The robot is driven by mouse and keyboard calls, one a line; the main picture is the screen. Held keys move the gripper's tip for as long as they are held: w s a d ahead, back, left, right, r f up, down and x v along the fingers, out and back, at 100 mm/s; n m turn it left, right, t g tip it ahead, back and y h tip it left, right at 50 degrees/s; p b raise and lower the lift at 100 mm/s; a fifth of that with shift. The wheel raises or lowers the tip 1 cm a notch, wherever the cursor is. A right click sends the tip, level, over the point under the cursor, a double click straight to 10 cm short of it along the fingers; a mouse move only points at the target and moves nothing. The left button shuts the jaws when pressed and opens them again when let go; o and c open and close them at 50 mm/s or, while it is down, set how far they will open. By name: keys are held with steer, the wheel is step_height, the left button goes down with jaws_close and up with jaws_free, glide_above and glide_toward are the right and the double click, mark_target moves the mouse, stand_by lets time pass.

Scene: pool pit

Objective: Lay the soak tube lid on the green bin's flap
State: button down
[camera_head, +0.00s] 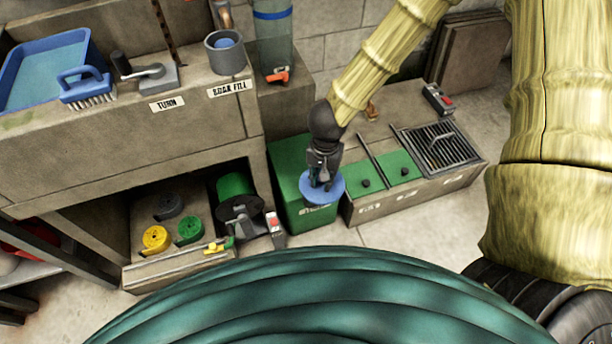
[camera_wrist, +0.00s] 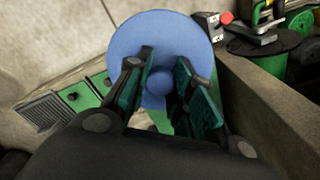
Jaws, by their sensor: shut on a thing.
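The soak tube lid is a flat blue disc (camera_head: 334,192) with a small knob at its centre. My gripper (camera_head: 320,183) is shut on it and holds it over the front part of the green bin (camera_head: 288,165). In the wrist view the lid (camera_wrist: 195,38) lies beyond the gripper (camera_wrist: 168,88), whose pads stand either side of its knob. The bin's top is partly hidden by the lid and gripper. I cannot tell whether the lid touches the bin.
A low concrete bench with green panels (camera_head: 402,165) and a black grate (camera_head: 437,148) stands right of the bin. At left, a shelf holds a green reel (camera_head: 234,186) and coiled straps (camera_head: 155,238). A clear tube (camera_head: 273,38) stands behind.

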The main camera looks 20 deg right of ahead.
steer(key=shift+m, duration=0.6)
steer(key=f+b, duration=0.2)
steer(key=s+f+b, duration=0.1)
steer(key=f+b, duration=0.1)
steer(key=f, duration=0.1)
steer(key=shift+d+f, duration=0.2)
steer(key=shift+f, duration=0.05)
steer(key=w+b, duration=0.1)
steer(key=w, duration=0.4)
steer(key=w+f+b, duration=0.1)
steer(key=w+b, duration=0.1)
steer(key=w, duration=0.3)
steer(key=w+b, duration=0.1)
steer(key=w, duration=0.4)
steer(key=shift+w+a+f, duration=0.25)
steer(key=shift+w+f, duration=0.1)
steer(key=shift+w, duration=0.05)
steer(key=shift+f+b, duration=1.4)
steer(key=shift+f, duration=0.35)
steer(key=shift+r, duration=0.1)
steer(key=c, duration=1.2)
jaws_free()
steer(key=shift+c, duration=0.2)
step_height(320, 180, up, 12)
steer(key=p, duration=0.6)
